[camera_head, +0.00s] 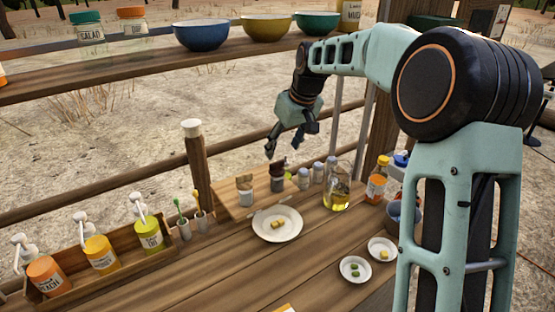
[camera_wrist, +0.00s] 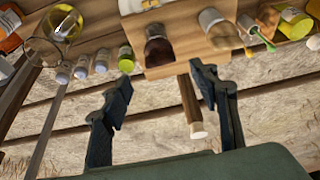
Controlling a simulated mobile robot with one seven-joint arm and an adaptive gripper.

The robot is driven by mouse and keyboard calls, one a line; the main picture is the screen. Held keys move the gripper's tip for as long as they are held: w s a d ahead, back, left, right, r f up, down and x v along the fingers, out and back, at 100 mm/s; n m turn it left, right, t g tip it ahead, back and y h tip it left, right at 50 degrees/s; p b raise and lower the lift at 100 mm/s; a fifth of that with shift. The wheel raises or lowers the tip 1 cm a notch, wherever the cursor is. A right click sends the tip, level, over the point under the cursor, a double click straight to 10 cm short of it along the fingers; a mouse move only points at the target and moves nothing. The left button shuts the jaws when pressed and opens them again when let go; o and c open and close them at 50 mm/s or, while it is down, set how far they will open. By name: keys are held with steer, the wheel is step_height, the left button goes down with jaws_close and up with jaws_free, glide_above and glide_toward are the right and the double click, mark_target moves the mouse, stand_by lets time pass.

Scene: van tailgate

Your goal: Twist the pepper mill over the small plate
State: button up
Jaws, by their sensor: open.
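A dark mill-like jar (camera_head: 277,184), likely the pepper mill, stands upright on a wooden board; it also shows in the wrist view (camera_wrist: 158,48). A white plate (camera_head: 290,233) with yellow pieces lies in front of the jars. Two smaller plates (camera_head: 348,277) (camera_head: 391,256), one with green pieces, one with yellow, lie at the right.
Several small spice jars (camera_head: 317,173) and an oil bottle (camera_head: 337,192) stand right of the dark jar. A wooden post with a white cap (camera_head: 192,128) rises behind the table. A shelf with bowls (camera_head: 201,36) hangs above. A sauce caddy (camera_head: 75,290) stands at left.

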mark_target(277, 162)
steer(key=p+x, duration=0.1)
steer(key=x, duration=0.6)
steer(key=shift+w+a, duration=0.1)
steer(key=c, duration=1.2)
